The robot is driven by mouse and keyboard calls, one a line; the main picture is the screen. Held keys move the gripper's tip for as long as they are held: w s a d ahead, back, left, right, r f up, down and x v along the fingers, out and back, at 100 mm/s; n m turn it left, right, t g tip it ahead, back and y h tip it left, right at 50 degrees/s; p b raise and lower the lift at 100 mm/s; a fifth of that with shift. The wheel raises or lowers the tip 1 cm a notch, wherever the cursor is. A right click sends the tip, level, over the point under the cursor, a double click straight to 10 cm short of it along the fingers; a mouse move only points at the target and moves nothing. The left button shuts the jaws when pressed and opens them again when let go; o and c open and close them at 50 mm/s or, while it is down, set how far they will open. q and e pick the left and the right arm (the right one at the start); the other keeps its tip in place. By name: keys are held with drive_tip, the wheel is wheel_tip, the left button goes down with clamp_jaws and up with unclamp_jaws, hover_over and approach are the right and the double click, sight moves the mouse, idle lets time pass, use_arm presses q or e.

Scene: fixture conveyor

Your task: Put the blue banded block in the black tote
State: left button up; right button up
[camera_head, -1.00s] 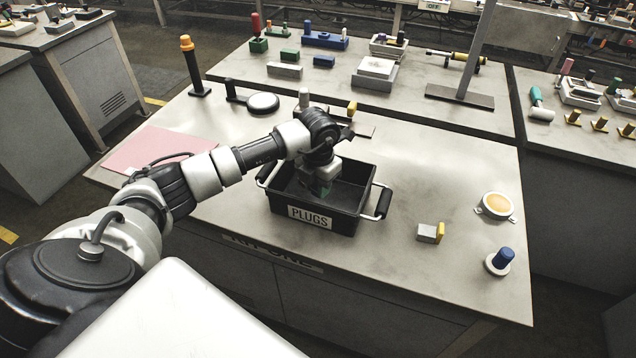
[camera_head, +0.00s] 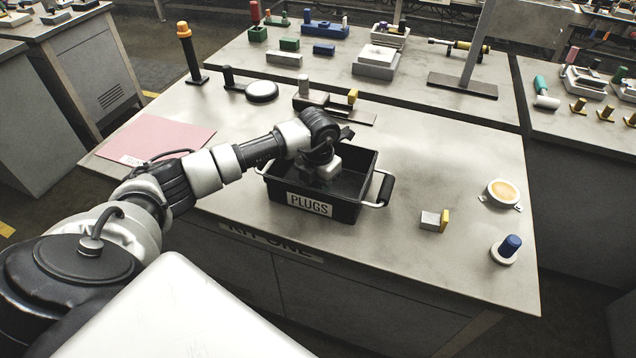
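The black tote (camera_head: 345,212), with a PLUGS label on its front and a handle at each end, stands near the middle of the table. My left gripper (camera_head: 322,181) comes in from the left and reaches down inside the tote. Its fingertips are hidden by dark shadow and the tote's front wall, so I cannot tell whether it is open or shut. I cannot make out a blue banded block in the view. Anything in the fingers or on the tote floor is hidden. My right gripper is not in view.
A grey block with a yellow end (camera_head: 432,220), an orange-topped disc (camera_head: 502,193) and a blue cylinder on a white base (camera_head: 509,248) stand right of the tote. A pink sheet (camera_head: 155,138) lies left. A black post with an orange top (camera_head: 190,50) stands behind it.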

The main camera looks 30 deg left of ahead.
use_arm(q)
drive_tip(key=shift+f+b, duration=0.35)
drive_tip(key=shift+f, duration=0.15)
drive_tip(key=o, duration=1)
drive_tip(key=shift+r, duration=0.1)
wheel_tip(320, 180, up, 11)
drive_tip(key=shift+f+b, duration=0.2)
drive_tip(key=shift+b, duration=0.55)
